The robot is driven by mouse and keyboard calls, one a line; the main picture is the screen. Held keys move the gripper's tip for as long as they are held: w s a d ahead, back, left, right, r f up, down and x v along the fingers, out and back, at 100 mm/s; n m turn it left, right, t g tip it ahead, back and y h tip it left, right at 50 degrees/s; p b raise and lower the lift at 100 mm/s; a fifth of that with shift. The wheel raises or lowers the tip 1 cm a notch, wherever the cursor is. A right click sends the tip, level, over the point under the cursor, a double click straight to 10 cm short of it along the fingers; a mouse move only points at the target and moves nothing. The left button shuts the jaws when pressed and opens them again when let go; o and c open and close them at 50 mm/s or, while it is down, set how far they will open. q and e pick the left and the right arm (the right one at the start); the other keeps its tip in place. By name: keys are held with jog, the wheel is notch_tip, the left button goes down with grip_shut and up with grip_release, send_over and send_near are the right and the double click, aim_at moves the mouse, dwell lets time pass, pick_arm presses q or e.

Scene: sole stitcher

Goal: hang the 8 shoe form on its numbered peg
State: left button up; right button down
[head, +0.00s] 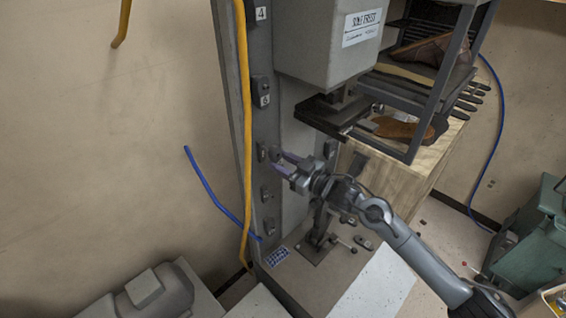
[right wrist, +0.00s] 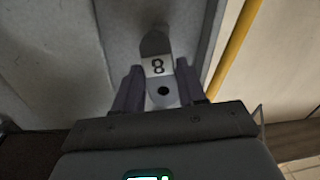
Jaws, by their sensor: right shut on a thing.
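My right gripper (head: 281,162) reaches in from the right to the grey machine column. In the right wrist view its two purple fingers (right wrist: 160,88) are shut on the 8 shoe form (right wrist: 155,45). The form has a dark rounded end, a white label reading 8 and a dark round hole between the fingers. In the head view the form shows only as a small dark shape at the fingertips, close to the column; I cannot tell whether it touches a peg. Dark peg mounts (head: 267,195) run down the column. My left gripper is not in view.
Labels 4 (head: 261,13) and 6 (head: 264,100) show higher on the column. A yellow hose (head: 244,130) runs beside the pegs. The stitcher head (head: 330,45) overhangs on the right. A small oblong piece (head: 362,242) lies on the base. A shoe rack (head: 420,90) stands right.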

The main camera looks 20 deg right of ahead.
jog(key=shift+w+r, duration=0.1)
dwell(0.7)
jog(key=shift+w+a, duration=0.3)
jog(key=shift+w, duration=0.25)
jog(key=shift+w+a, duration=0.1)
jog(key=shift+w, duration=0.1)
dwell(0.6)
jog(key=shift+w+a, duration=0.15)
jog(key=shift+w, duration=0.15)
dwell(0.6)
jog(key=shift+w+a, duration=0.2)
jog(key=shift+w, duration=0.2)
dwell(0.4)
